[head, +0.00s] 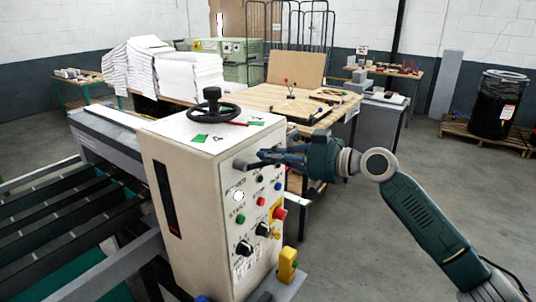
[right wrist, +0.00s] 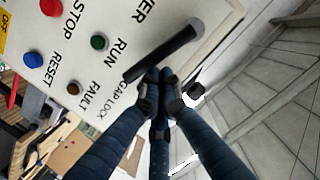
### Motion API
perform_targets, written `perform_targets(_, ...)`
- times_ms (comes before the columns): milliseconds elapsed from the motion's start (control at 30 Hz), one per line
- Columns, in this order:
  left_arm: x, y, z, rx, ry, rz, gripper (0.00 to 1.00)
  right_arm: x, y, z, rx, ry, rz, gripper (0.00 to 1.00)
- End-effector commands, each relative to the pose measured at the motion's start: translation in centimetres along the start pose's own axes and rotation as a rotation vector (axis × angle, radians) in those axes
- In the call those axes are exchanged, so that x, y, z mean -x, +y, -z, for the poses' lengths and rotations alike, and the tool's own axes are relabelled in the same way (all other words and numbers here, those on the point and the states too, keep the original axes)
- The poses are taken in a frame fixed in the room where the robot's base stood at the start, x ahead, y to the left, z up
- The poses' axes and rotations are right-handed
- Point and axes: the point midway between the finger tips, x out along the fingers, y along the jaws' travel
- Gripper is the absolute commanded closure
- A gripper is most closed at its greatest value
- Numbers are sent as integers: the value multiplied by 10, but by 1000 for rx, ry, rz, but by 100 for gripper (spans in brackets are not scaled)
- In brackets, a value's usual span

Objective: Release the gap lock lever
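The gap lock lever is a black bar (right wrist: 160,55) with a pale round pivot, beside the GAP LOCK label in the right wrist view. It lies slanted across the panel. In the head view it shows small near the top of the control box front (head: 212,195), partly behind my fingers. My right gripper (head: 268,155) is at the lever. In the right wrist view its blue-black fingers (right wrist: 159,78) are drawn together, with their tips at the lever's lower edge; I cannot tell whether they touch it. My left gripper is not in view.
The panel bears several buttons, knobs and a red emergency stop (head: 279,213). A black handwheel (head: 213,104) stands on the box top. A yellow-topped part (head: 288,263) sticks out below. A wooden table (head: 262,97) stands behind; open floor lies to the right.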

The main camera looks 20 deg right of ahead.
Motion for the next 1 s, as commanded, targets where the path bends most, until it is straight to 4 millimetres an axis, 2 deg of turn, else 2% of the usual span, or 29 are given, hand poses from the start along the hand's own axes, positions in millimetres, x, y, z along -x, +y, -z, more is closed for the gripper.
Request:
perform_targets(33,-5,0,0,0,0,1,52,-2,3,-7,-48,-2,9,100)
perform_targets(533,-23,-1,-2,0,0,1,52,-7,12,-36,-517,-3,98,100)
perform_targets(1000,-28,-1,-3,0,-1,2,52,-12,5,-63,-941,-4,179,100)
